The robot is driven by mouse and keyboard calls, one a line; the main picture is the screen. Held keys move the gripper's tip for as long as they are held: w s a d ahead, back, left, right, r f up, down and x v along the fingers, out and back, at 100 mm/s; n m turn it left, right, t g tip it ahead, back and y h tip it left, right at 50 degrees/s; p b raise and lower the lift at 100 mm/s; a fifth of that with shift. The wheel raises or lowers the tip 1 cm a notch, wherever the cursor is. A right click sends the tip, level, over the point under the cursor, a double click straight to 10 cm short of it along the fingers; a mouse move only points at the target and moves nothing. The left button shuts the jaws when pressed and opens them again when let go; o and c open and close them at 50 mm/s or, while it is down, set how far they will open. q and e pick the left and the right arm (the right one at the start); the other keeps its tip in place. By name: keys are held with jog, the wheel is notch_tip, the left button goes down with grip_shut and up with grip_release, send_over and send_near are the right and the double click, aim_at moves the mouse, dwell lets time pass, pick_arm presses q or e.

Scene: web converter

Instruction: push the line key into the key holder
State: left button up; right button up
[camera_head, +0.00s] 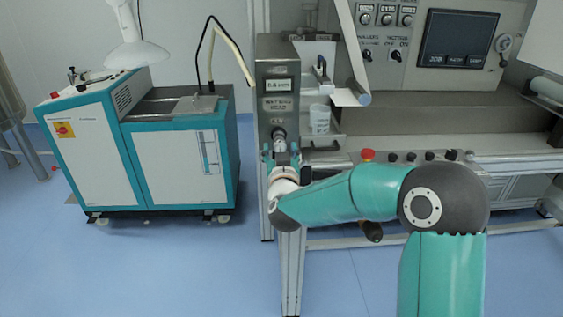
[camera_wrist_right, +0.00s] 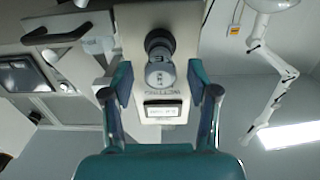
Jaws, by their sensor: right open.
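A metal column (camera_head: 265,72) carries a small display (camera_head: 279,85), a label plate and, below them, a round fitting (camera_head: 279,134), which I take for the key holder. In the right wrist view, which is upside down, a short cylinder (camera_wrist_right: 160,74) with a grey lettered face and a dark collar (camera_wrist_right: 159,40) shows there; it looks like the line key at its holder. I cannot tell how deep it sits. My right gripper (camera_head: 281,154) is open in front of the column, its fingers (camera_wrist_right: 160,88) either side of the cylinder with gaps. My left gripper is not in view.
A white and teal cabinet machine (camera_head: 180,165) stands left. Right of the column are a white cup (camera_head: 320,119) on a ledge, a red button (camera_head: 367,155), dark knobs and a control panel with a screen (camera_head: 457,38). Blue floor (camera_head: 190,270) is open at front left.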

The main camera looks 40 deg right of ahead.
jog(key=v, duration=1.1)
jog(key=shift+s, duration=0.2)
jog(key=s+a+f+n+g+y+p, duration=0.1)
jog(key=a+f+n+g+y+p, duration=0.15)
jog(key=f, duration=0.55)
jog(key=s+a+f+n+g+y+p, duration=0.1)
jog(key=s+a+f+g+y+p, duration=0.2)
jog(key=f, duration=0.5)
jog(key=a+f+n+g+y+p, duration=0.15)
jog(key=a+f+p, duration=0.25)
jog(key=f, duration=0.4)
jog(key=s+a+f+g+y, duration=0.3)
jog(key=s+a, duration=0.3)
jog(key=s, duration=0.2)
jog(key=s+a+f+g+y+p, duration=0.1)
jog(key=s+a+f+g+y, duration=0.2)
jog(key=s, duration=0.6)
notch_tip(320, 180, down, 3)
jog(key=a+g, duration=0.1)
jog(key=a, duration=0.1)
jog(key=shift+s+a+g+y, duration=0.3)
jog(key=shift+s+a, duration=0.05)
